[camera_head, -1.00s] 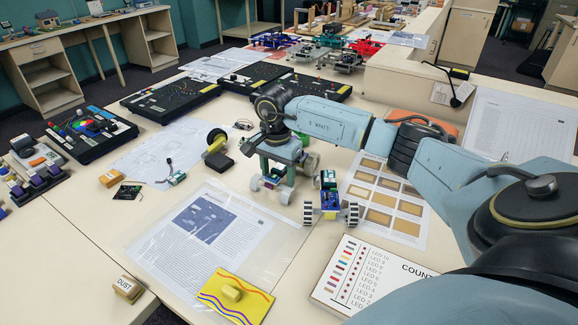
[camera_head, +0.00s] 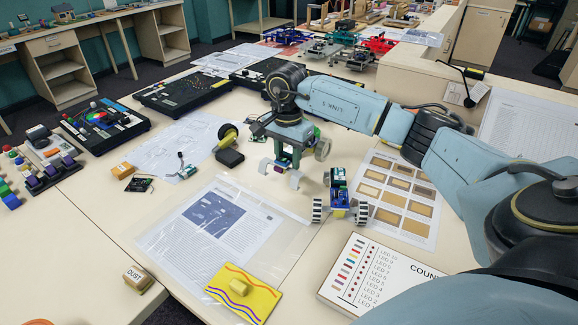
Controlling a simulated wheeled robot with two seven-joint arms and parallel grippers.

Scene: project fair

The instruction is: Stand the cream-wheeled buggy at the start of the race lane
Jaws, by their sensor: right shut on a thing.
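The cream-wheeled buggy (camera_head: 293,179) is near the middle of the head view, with pale wheels and a green and dark body. My right gripper (camera_head: 289,150) is shut on it from above and hides much of its body. The buggy looks upright and a little above the table, behind the blue buggy. My left gripper is out of view. I cannot make out a marked race lane.
A blue buggy with striped wheels (camera_head: 341,200) stands just in front, close by. Sheets (camera_head: 230,225), a yellow board (camera_head: 243,292) and a resistor board (camera_head: 372,268) cover the foreground.

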